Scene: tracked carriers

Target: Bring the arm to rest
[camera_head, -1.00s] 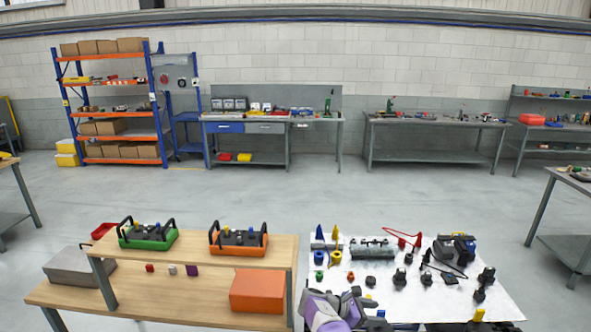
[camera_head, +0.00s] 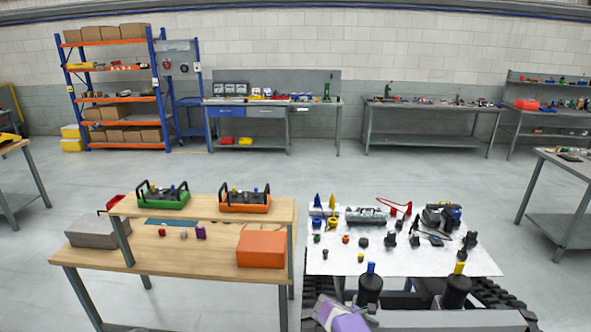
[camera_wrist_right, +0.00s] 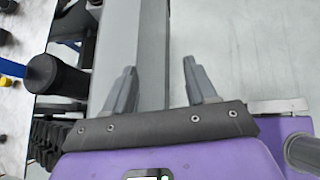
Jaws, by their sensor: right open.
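My right arm's purple wrist (camera_head: 342,318) shows at the bottom middle of the head view. In the right wrist view my right gripper (camera_wrist_right: 160,78) has its two grey fingers apart, with nothing between them. The fingers are over or in front of a grey beam (camera_wrist_right: 133,40); the gap to it cannot be judged. A black post with a blue top (camera_wrist_right: 52,76) stands left of the fingers. In the head view this post (camera_head: 370,288) stands by a black post with a yellow top (camera_head: 457,288). My left gripper is out of view.
Black tracks (camera_head: 503,298) flank the grey deck carrying the posts. A white table (camera_head: 335,265) beyond holds many small parts. A wooden bench (camera_head: 185,258) at left bears a green carrier (camera_head: 163,203), an orange one (camera_head: 244,207) and an orange box (camera_head: 262,249).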

